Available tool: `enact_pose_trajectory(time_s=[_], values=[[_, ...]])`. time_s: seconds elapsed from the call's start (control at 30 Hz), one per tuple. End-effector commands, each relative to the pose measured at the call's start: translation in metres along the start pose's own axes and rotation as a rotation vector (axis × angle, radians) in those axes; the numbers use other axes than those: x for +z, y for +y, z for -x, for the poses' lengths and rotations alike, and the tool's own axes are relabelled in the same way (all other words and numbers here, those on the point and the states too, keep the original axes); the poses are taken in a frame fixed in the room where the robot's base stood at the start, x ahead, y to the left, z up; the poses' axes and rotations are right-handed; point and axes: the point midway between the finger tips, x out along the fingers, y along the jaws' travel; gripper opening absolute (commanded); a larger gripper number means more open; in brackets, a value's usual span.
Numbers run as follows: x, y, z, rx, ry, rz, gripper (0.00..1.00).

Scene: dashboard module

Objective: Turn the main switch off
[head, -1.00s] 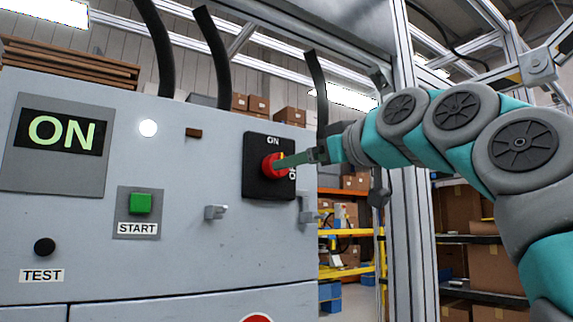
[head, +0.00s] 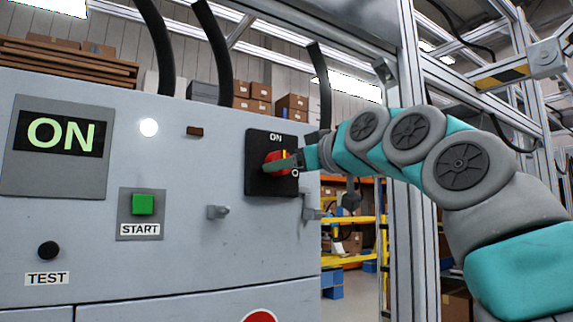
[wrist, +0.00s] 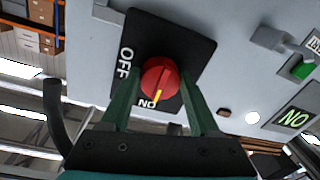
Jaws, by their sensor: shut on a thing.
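The main switch is a red rotary knob (wrist: 159,78) on a black plate (head: 258,180) at the right side of the grey panel. In the wrist view its yellow pointer mark points to the ON label; the OFF label is to the left. My gripper (head: 280,164) has its fingers on either side of the knob, shut on it. In the wrist view my green fingers (wrist: 157,98) flank the knob. The display (head: 61,133) reads ON in green letters, and the white lamp (head: 149,127) beside it is lit.
A green START button (head: 143,204) and a black TEST button (head: 48,251) are left of the switch. A small latch (head: 218,212) sticks out below left of the switch. A metal frame post (head: 405,200) stands right of the panel, near my arm.

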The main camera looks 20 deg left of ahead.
Motion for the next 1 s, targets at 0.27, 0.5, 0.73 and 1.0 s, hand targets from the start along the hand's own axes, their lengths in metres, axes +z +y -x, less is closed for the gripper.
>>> enact_pose_trajectory(time_s=[0.27,0.5,0.73,1.0], values=[[0.0002,0.0001,0.0,0.0,0.0,0.0,0.24],[0.0001,0.0,0.0,0.0,0.0,-0.001,0.06],[0.0009,-0.0006,-0.0004,0.0,0.001,-0.04,0.06],[0.0009,-0.0028,-0.0007,-0.001,0.013,-0.203,0.06]])
